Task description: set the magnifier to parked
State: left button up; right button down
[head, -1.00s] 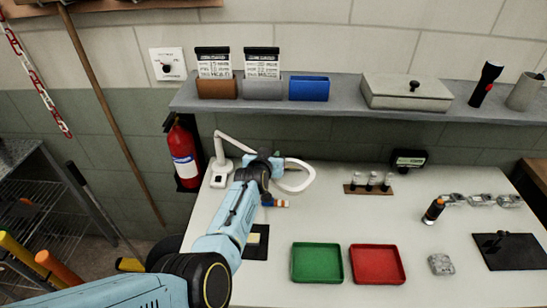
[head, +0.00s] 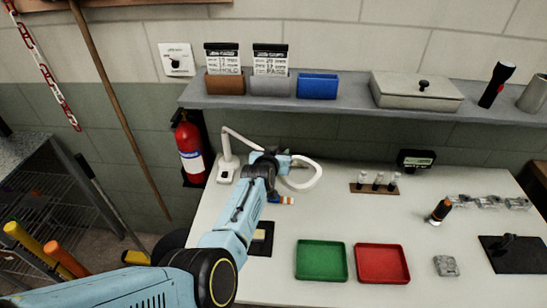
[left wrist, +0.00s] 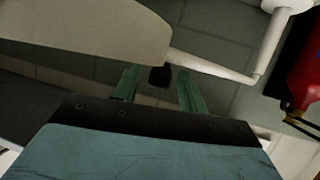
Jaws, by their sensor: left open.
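The magnifier is a white bench lamp with a base (head: 228,172), a jointed arm and a ring-shaped head (head: 316,182). It stands at the back left of the workbench. My left gripper (head: 284,161) is at the left side of the ring head and hides part of it and of the arm. In the left wrist view its two green fingers (left wrist: 157,88) are apart, with a small dark block (left wrist: 160,75) showing between them. I cannot tell whether they touch it. A large pale surface of the magnifier (left wrist: 90,25) fills the upper left there. My right gripper is not in view.
A red fire extinguisher (head: 189,148) hangs left of the bench. A shelf (head: 345,100) with bins and a box runs above it. Green (head: 321,261) and red (head: 382,264) trays lie in front. A vial rack (head: 374,188) stands right of the ring head.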

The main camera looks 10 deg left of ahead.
pick_arm(q)
jog(key=shift+s+r, duration=0.15)
jog(key=shift+s, duration=0.2)
jog(key=p+v, duration=0.2)
jog(key=v, duration=1)
jog(key=shift+s+p, duration=0.25)
jog(key=shift+p, duration=0.15)
jog(key=shift+d, duration=0.15)
